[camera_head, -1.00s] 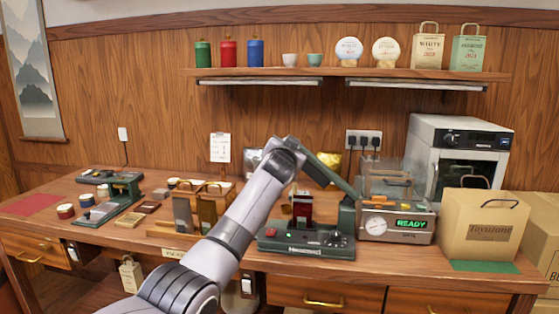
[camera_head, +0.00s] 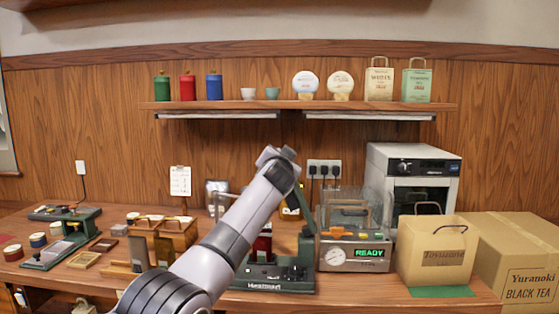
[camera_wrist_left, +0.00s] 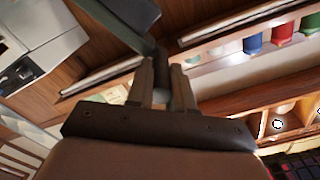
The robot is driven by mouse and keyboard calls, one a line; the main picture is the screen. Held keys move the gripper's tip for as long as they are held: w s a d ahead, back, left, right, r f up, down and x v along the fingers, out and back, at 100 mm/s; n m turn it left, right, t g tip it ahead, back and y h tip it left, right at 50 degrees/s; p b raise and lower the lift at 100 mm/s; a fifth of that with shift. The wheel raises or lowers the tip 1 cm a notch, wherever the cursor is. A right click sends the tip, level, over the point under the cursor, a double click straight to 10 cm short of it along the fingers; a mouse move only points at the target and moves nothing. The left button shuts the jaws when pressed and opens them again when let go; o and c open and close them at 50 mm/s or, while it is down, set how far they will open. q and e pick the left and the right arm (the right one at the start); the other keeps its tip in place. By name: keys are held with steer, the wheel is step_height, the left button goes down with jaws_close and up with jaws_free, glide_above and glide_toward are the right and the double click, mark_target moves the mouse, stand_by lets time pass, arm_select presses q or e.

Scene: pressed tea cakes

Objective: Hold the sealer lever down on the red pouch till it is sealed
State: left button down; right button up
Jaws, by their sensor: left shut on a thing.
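The green sealer (camera_head: 275,281) stands on the bench right of my left arm. Its green lever (camera_head: 307,213) stands raised and steep. The red pouch (camera_head: 262,244) is upright at the sealer, partly covered by my forearm. My left gripper is hidden behind its own wrist in the head view, at the upper end of the lever. In the left wrist view its two fingers (camera_wrist_left: 167,82) are closed on the dark lever's handle. My right gripper is not in view.
A chamber machine (camera_head: 355,256) reading READY stands close to the sealer's right. A paper bag (camera_head: 437,262) stands on a green mat (camera_head: 441,292) farther right. Wooden holders (camera_head: 176,232) and small trays lie left of my arm. A shelf (camera_head: 300,105) runs above.

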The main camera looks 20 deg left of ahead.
arm_select(q)
steer(key=shift+d+f, duration=0.15)
steer(key=shift+d, duration=0.1)
steer(key=c, duration=1)
jaws_free()
steer(key=shift+w, duration=0.1)
steer(key=shift+b+v, duration=0.5)
steer(key=shift+v, duration=0.65)
steer(key=shift+b+v, duration=0.65)
steer(key=shift+v, duration=1.8)
